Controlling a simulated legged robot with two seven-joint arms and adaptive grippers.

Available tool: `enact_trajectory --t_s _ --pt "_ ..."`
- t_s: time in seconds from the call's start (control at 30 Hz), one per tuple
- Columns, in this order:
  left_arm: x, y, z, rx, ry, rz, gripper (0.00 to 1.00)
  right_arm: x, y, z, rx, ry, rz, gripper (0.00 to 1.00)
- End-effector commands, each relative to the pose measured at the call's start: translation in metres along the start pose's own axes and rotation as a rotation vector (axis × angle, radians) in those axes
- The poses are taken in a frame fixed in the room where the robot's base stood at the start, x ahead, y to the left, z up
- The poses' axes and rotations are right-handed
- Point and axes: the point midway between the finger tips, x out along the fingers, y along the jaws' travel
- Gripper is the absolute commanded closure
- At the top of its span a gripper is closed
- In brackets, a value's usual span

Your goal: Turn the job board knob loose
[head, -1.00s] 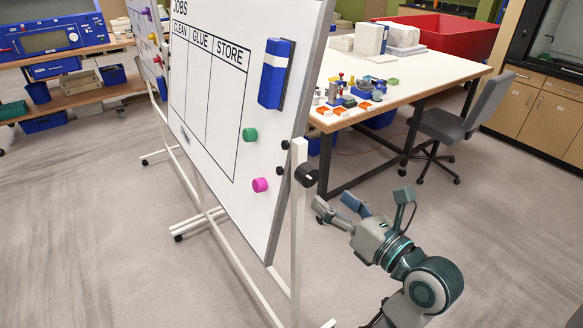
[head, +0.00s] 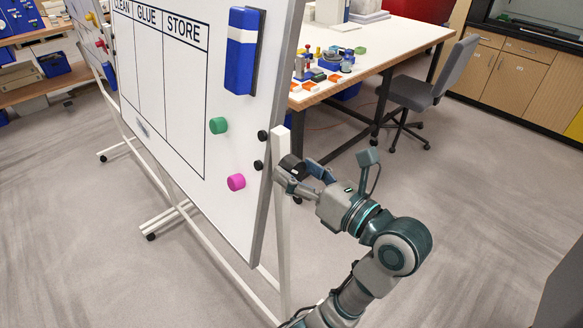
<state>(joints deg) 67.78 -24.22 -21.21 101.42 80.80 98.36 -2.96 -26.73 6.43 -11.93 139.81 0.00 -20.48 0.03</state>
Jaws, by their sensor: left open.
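The job board (head: 165,110) is a white panel with CLEAN, GLUE and STORE columns on a light frame. Its black knob (head: 292,163) is on the upright post (head: 282,230) at the board's right edge, partly hidden by my fingers. My left gripper (head: 298,174) is open, with its fingertips at the knob, one on its near lower side and one to its right. I cannot tell whether they touch it. My right gripper is not in view.
A blue eraser (head: 241,50), a green magnet (head: 218,125) and a magenta magnet (head: 236,182) are on the board. A worktable (head: 400,38) with small parts and a grey chair (head: 425,90) stand behind.

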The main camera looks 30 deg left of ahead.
Motion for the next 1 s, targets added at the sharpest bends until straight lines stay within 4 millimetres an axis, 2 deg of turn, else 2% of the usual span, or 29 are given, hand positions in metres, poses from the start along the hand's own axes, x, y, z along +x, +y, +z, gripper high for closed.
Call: enact_trajectory --t_s 0.03,0.27,0.3,0.47,1.0 --pt "0.002 0.0 -0.001 -0.001 0.002 0.0 0.27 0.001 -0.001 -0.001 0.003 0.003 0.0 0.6" --pt "0.015 0.002 -0.005 -0.002 0.012 -0.004 0.85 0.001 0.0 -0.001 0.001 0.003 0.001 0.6" --pt "0.017 0.002 -0.005 -0.002 0.014 -0.005 0.87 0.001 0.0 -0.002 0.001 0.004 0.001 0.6" --pt "0.021 0.002 -0.007 -0.002 0.019 -0.003 0.87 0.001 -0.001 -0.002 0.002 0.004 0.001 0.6" --pt "0.014 0.001 -0.006 -0.027 0.018 -0.001 0.87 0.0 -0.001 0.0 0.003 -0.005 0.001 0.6"
